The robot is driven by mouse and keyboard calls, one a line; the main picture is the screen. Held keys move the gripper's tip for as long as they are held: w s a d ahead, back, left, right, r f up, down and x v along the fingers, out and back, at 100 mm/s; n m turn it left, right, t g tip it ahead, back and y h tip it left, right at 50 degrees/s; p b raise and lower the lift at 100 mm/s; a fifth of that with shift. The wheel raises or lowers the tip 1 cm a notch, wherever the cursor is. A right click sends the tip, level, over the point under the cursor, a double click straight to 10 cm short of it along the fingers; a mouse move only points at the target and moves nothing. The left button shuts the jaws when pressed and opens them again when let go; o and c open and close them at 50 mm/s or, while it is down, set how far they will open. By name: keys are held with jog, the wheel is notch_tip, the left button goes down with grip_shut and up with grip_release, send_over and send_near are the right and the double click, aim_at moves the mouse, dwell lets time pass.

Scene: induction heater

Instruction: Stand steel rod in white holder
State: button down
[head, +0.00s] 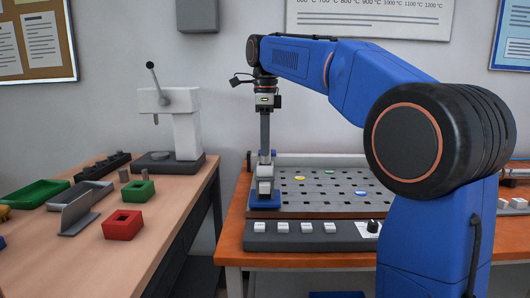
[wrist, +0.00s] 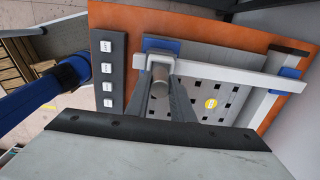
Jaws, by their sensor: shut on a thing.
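My gripper (head: 265,160) points down over the front left corner of the perforated plate on the orange table. In the head view the blue base (head: 264,205) sits directly below my gripper. The fingers hide part of the rod, and I cannot tell whether it is seated in the holder.
A white bar (wrist: 240,77) runs beside the perforated plate (head: 330,209). A panel with white buttons (head: 282,227) and a dark knob (head: 373,226) lies in front. The left table carries a red block (head: 123,232), a green block (head: 138,190) and a lever press (head: 184,130).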

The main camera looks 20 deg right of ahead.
aim_at(265, 163)
jog(key=shift+f, duration=1.2)
jog(key=shift+f, duration=0.5)
jog(key=shift+f, duration=0.2)
jog(key=c, duration=1.5)
grip_release()
jog(key=shift+f, duration=0.1)
jog(key=shift+c, duration=0.2)
notch_tip(265, 163, up, 14)
jog(key=shift+f, duration=0.2)
